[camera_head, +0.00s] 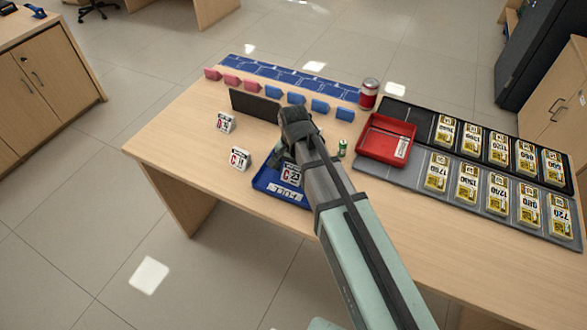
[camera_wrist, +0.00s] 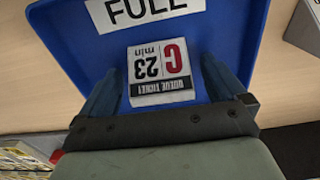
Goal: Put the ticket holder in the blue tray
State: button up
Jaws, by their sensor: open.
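The blue tray (camera_head: 262,182) stands on the counter, partly hidden by my arm in the head view. The tray (camera_wrist: 75,45) fills much of the wrist view, with a white FULL label at the top. A white ticket holder (camera_wrist: 160,72) marked C 23 min shows over the tray floor, between my open fingers. It also shows in the head view (camera_head: 291,174), partly covered by my arm. My gripper (camera_wrist: 164,85) is open, with a finger on each side of the holder. Whether the fingers touch it, I cannot tell.
Two similar white ticket blocks (camera_head: 225,122) (camera_head: 240,158) stand left of the tray. A dark panel (camera_head: 255,106) stands behind. A small green can (camera_head: 343,147), a red tray (camera_head: 385,137) and a red can (camera_head: 369,94) are to the right. Price-marked gold packs (camera_head: 468,183) lie farther right.

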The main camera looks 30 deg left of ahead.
aim_at(293, 168)
jog(key=shift+r, duration=0.1)
notch_tip(293, 168, up, 12)
dwell(0.9)
